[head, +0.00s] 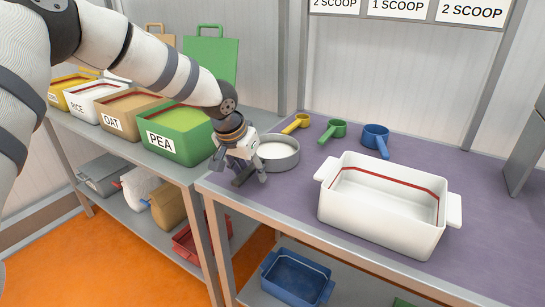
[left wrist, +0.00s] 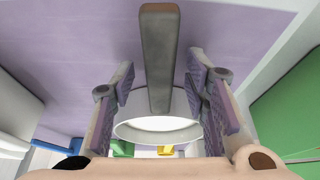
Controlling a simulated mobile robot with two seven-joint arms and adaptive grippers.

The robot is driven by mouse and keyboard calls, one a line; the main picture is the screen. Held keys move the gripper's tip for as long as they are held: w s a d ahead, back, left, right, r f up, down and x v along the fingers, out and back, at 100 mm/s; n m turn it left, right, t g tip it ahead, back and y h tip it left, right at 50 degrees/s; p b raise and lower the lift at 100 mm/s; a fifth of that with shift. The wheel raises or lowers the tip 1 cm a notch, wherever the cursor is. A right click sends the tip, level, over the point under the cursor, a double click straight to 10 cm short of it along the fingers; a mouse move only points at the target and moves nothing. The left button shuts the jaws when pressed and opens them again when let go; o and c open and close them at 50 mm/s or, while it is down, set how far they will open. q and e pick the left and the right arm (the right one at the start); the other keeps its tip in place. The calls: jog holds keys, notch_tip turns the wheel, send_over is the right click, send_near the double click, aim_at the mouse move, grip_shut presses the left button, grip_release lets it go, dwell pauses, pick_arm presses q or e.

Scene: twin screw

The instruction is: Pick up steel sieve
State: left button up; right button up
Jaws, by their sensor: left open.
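The steel sieve (head: 280,161) is a round grey pan with a pale inside, resting on the purple table top near its left edge. Its flat dark handle (head: 243,177) points toward the table's front left corner. My left gripper (head: 240,169) is open above the handle, beside the bowl. In the left wrist view the sieve's handle (left wrist: 158,65) runs between the two spread fingers of the left gripper (left wrist: 162,92), with a gap on each side. The bowl's rim (left wrist: 125,132) shows below them. My right gripper is not in view.
A white bin (head: 385,215) stands right of the sieve. Yellow (head: 296,124), green (head: 333,130) and blue (head: 376,138) scoops lie behind. The green PEA bin (head: 180,143) stands close on the left on a grey shelf. The table's front edge runs just below my gripper.

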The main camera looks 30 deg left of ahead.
pick_arm(q)
jog(key=shift+f, duration=0.25)
grip_shut()
dwell(0.4)
